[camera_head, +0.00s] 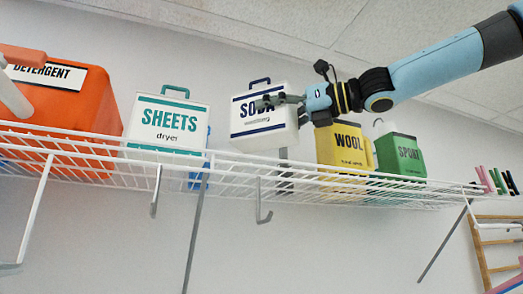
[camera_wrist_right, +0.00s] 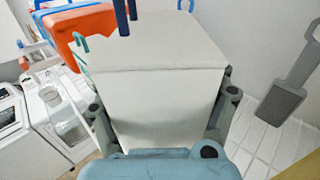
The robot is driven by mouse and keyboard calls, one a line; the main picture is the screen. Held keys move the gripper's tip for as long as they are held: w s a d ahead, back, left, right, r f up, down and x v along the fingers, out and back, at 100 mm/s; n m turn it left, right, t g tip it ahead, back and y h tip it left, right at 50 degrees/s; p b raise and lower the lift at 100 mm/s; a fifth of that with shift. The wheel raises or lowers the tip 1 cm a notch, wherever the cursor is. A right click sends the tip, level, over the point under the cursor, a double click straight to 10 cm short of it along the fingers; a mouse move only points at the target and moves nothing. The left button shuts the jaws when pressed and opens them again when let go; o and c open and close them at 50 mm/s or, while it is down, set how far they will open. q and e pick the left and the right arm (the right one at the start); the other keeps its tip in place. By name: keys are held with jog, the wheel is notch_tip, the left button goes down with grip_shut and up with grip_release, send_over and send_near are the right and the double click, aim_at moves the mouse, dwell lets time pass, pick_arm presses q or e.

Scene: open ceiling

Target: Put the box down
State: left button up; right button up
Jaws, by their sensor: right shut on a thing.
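The white SODA box (camera_head: 262,133), with navy bands and a navy handle, hangs in my right gripper (camera_head: 285,103), which comes in from the right. The fingers are shut on it; one lies across its labelled face. In the right wrist view the box (camera_wrist_right: 160,100) fills the space between the two fingers (camera_wrist_right: 163,110). My left gripper is not in view.
The teal-lettered SHEETS box (camera_head: 168,125) stands to the left, with the orange DETERGENT container (camera_head: 70,105) beyond it. The yellow WOOL box (camera_head: 345,150) and green SPORT box (camera_head: 405,157) stand to the right. White laundry machines (camera_wrist_right: 50,120) show below.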

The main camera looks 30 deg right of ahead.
aim_at(275, 141)
jog(key=shift+w+d+f, duration=0.1)
jog(key=shift+d+f, duration=0.65)
jog(key=shift+f, duration=0.25)
jog(key=f, duration=0.2)
jog(key=a+f, duration=0.1)
jog(key=shift+a+f+p, duration=0.15)
jog(key=shift+f+p, duration=0.2)
jog(key=shift+p, duration=0.05)
jog(key=shift+f, duration=0.25)
jog(key=shift+d+f, duration=0.1)
jog(key=shift+d, duration=0.25)
jog(key=shift+a, duration=0.25)
jog(key=o, duration=1.3)
jog(key=shift+f, duration=0.1)
jog(key=o, duration=0.5)
jog(key=shift+c, duration=0.2)
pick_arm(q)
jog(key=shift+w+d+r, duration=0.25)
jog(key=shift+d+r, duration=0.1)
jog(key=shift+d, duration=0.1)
pick_arm(e)
jog(key=shift+d, duration=0.1)
